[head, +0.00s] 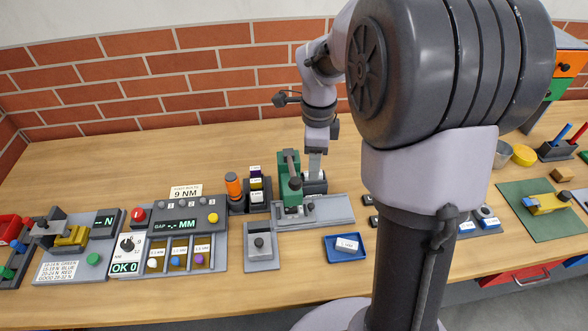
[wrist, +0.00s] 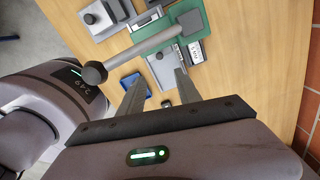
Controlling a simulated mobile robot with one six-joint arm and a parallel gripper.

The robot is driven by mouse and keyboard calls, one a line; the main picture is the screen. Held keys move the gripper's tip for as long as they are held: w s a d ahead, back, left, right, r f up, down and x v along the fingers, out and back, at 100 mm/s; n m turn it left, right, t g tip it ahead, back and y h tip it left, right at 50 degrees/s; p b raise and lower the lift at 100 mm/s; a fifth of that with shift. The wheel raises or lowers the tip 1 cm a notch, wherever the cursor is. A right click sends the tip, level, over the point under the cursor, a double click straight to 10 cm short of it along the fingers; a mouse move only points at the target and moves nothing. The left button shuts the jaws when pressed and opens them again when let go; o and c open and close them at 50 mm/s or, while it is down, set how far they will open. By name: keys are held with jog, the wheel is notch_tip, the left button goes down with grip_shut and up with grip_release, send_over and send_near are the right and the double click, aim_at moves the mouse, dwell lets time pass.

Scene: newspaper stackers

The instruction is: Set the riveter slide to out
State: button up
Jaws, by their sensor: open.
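The green riveter (head: 289,186) stands near the middle of the bench, with a long grey lever ending in a dark ball. Its grey slide base (head: 330,212) extends to the right in the head view. In the wrist view the riveter (wrist: 194,18) is at the top, and its lever crosses toward the left. My gripper (head: 315,165) is above and behind the riveter's right side. In the wrist view my gripper (wrist: 160,88) is open, with nothing between its fingertips. I cannot tell the slide's position.
A grey block with a knob (head: 261,256) stands in front of the riveter. A blue tray (head: 335,254) with a labelled piece is at front right. The bench behind is mostly clear.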

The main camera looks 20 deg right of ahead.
aim_at(311, 205)
notch_tip(311, 205, down, 16)
jog(key=b, duration=0.5)
jog(key=shift+a+r, duration=0.1)
jog(key=shift+r, duration=0.05)
grip_shut()
dwell(0.8)
